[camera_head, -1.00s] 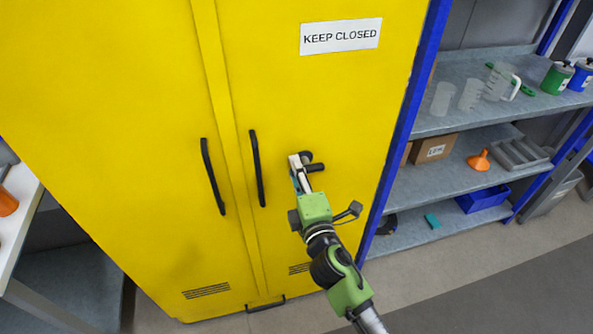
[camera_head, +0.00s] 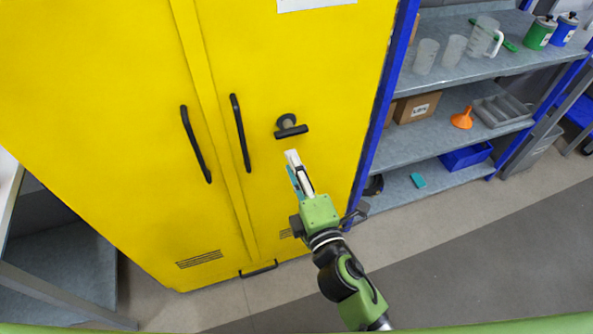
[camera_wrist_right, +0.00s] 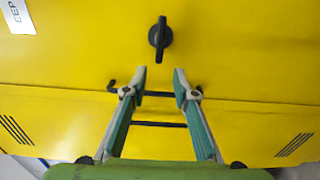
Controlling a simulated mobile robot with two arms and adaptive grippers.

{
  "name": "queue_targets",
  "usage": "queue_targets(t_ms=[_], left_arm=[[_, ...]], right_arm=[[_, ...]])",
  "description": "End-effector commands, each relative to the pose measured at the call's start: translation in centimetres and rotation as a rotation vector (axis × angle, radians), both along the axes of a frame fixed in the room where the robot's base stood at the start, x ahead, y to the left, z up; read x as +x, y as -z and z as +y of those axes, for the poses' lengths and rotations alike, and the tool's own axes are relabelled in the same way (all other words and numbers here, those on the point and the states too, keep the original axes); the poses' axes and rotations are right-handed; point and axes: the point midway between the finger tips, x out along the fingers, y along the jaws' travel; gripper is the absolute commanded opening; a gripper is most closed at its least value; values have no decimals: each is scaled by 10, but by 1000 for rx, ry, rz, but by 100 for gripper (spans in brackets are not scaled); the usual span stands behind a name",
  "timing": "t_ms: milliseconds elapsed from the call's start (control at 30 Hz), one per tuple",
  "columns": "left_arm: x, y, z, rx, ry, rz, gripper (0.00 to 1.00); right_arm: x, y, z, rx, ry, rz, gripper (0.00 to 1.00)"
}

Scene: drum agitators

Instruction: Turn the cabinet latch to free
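The black cabinet latch (camera_head: 291,131) is a T-shaped knob on the right door of the yellow cabinet (camera_head: 110,150). Its handle lies roughly horizontal, slightly tilted, in the head view. In the right wrist view the latch (camera_wrist_right: 160,38) stands upright in the picture, ahead of the fingertips. My right gripper (camera_head: 298,160) is below the latch in the head view and apart from it. In the right wrist view my right gripper (camera_wrist_right: 160,78) has its two fingers spread with nothing between them. My left gripper is not in view.
Two black door handles (camera_head: 196,145) (camera_head: 240,133) stand out left of the latch. A blue-framed shelf (camera_head: 400,150) with containers, a box and an orange funnel (camera_head: 462,118) is at the right. Open floor (camera_head: 470,240) lies in front.

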Motion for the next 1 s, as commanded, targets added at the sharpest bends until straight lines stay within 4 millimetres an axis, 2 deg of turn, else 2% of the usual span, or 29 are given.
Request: queue_targets(t_ms=[200, 800, 867, 900, 967, 1000], left_arm=[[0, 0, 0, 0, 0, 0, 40], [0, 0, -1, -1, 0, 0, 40], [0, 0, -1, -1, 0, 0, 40], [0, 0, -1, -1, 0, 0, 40], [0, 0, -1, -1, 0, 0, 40], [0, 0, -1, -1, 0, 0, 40]], right_arm=[[-14, -1, -5, -1, 1, -1, 26], [-15, 2, -5, 1, 1, 4, 26], [-14, 12, -6, 6, 1, 26, 26], [-14, 24, -7, 14, 4, 53, 26], [-13, 51, -10, 37, 9, 113, 26], [-13, 75, -14, 54, 16, 166, 26]])
